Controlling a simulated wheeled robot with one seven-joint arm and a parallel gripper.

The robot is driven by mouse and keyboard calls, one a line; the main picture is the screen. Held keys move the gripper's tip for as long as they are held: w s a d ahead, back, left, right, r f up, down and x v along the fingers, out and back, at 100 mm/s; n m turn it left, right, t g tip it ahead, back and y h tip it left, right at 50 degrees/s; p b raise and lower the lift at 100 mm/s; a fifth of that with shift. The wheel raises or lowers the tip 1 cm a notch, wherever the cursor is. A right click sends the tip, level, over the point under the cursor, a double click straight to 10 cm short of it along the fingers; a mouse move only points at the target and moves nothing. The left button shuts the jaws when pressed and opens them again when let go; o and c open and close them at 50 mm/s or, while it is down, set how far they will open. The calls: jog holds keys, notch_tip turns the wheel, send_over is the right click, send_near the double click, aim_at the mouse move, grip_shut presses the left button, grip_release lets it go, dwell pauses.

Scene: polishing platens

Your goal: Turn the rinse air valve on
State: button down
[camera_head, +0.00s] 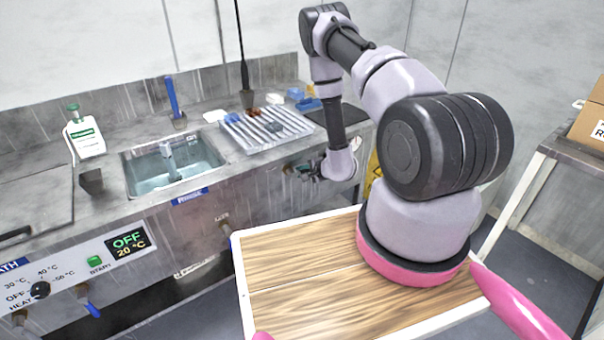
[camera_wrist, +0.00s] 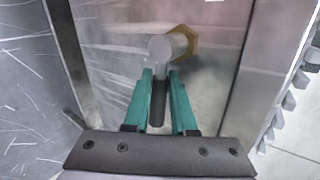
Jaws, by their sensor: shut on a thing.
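In the wrist view, a valve with a grey round body (camera_wrist: 160,47) and a brass nut (camera_wrist: 186,41) sticks out of a metal panel. Its dark handle (camera_wrist: 157,108) lies between the green fingers of my gripper (camera_wrist: 160,76), which is shut on it. The handle points from the valve body back toward the gripper's palm. In the head view, my gripper (camera_head: 304,171) is at the front panel of the bench, below the ribbed rack. The valve there is mostly hidden by the gripper, and any label on it is not readable.
A sink (camera_head: 172,165) and a ribbed draining rack (camera_head: 265,128) sit in the bench top. Another pipe fitting (camera_head: 224,226) and a blue-handled valve (camera_head: 91,308) stick out of the front panel. A cart with a box (camera_head: 590,118) stands at the right.

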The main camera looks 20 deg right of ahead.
jog(key=c, duration=1)
grip_release()
jog(key=v, duration=1)
jog(key=shift+s+r, duration=0.2)
jog(key=shift+s, duration=0.15)
jog(key=shift+d, duration=0.15)
